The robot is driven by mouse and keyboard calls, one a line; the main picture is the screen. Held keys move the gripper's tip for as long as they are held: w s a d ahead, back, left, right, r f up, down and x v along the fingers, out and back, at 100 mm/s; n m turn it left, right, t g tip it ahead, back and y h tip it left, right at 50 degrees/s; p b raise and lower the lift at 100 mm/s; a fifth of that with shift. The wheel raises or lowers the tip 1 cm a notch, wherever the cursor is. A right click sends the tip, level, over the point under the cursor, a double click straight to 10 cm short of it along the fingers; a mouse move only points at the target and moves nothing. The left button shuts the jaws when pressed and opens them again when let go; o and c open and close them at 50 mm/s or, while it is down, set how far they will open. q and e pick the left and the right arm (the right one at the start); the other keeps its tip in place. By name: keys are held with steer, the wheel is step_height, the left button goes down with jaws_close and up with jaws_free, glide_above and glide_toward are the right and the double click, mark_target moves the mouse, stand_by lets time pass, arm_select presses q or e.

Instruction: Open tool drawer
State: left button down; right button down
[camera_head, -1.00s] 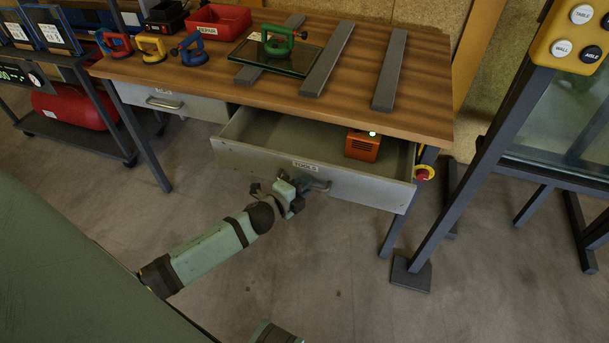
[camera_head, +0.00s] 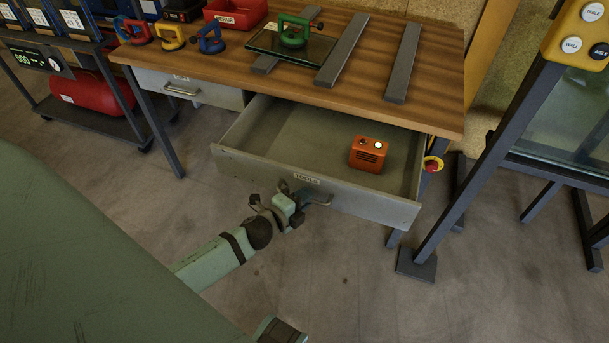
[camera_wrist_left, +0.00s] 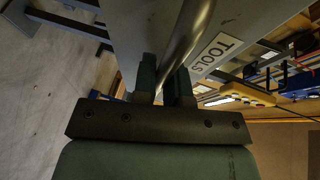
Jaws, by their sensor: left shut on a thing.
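The grey tool drawer (camera_head: 345,198), labelled TOOLS, is pulled well out from under the wooden workbench in the head view. An orange box-shaped device (camera_head: 368,154) lies inside it toward the right; the rest of the visible drawer floor is bare. My left gripper (camera_head: 297,205) is at the drawer's front, shut on the metal bar handle (camera_head: 318,200). In the left wrist view the handle (camera_wrist_left: 184,38) runs between the two dark fingers, beside the TOOLS label (camera_wrist_left: 215,52). My right gripper is not in view.
The workbench (camera_head: 385,100) carries suction lifters, a red bin (camera_head: 236,12), a glass pane and grey strips. A second drawer (camera_head: 185,88) at left is closed. A dark frame post (camera_head: 480,170) stands at right. The floor in front is clear.

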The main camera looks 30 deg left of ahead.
arm_select(q)
steer(key=c, duration=1.5)
jaws_free()
steer(key=shift+o, duration=0.2)
steer(key=shift+s, duration=0.1)
steer(key=v, duration=1.3)
steer(key=shift+s+a+p, duration=0.2)
steer(key=shift+s+p, duration=0.1)
steer(key=shift+p, duration=0.15)
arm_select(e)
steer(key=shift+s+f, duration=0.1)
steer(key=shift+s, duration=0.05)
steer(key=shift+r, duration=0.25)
